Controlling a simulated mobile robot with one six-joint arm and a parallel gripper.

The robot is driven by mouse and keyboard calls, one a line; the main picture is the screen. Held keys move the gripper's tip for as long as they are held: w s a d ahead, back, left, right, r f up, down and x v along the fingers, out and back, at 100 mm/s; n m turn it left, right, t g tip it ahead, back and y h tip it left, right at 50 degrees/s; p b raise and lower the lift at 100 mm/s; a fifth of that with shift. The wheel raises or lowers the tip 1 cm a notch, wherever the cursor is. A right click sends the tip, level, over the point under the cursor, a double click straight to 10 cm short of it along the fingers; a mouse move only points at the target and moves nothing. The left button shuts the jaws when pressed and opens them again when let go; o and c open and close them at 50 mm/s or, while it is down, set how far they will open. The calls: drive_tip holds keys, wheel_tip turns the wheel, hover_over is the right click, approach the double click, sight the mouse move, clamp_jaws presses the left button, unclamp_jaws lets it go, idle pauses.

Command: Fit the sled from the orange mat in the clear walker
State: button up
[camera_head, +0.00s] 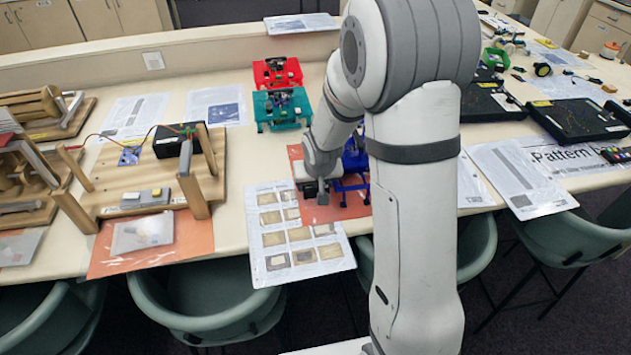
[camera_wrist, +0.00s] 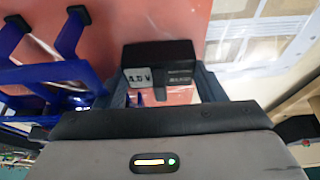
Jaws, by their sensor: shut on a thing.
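A black block with a light label, which looks like the sled (camera_wrist: 160,62), is between my fingers in the wrist view. My gripper (camera_wrist: 163,92) is shut on it, over the orange mat (camera_wrist: 150,22). In the head view my gripper (camera_head: 318,172) is low over the orange mat (camera_head: 325,212), and the sled (camera_head: 309,188) shows partly below it. A blue walker (camera_head: 350,184) stands right beside it, partly hidden by my arm; its blue legs (camera_wrist: 68,35) show left in the wrist view. I cannot make out a transparent walker. Whether the sled touches the mat is unclear.
A teal walker (camera_head: 270,106) and a red walker (camera_head: 268,72) stand behind. A printed sheet (camera_head: 285,238) lies left of the mat at the table's front edge. A wooden rig (camera_head: 125,185) stands further left, with another orange mat (camera_head: 105,258) before it. Black cases (camera_head: 575,118) are right.

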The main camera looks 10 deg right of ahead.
drive_tip(key=shift+f, duration=0.2)
drive_tip(key=o, duration=0.5)
drive_tip(key=shift+f, duration=0.1)
drive_tip(key=shift+c, duration=0.2)
drive_tip(key=o, duration=0.5)
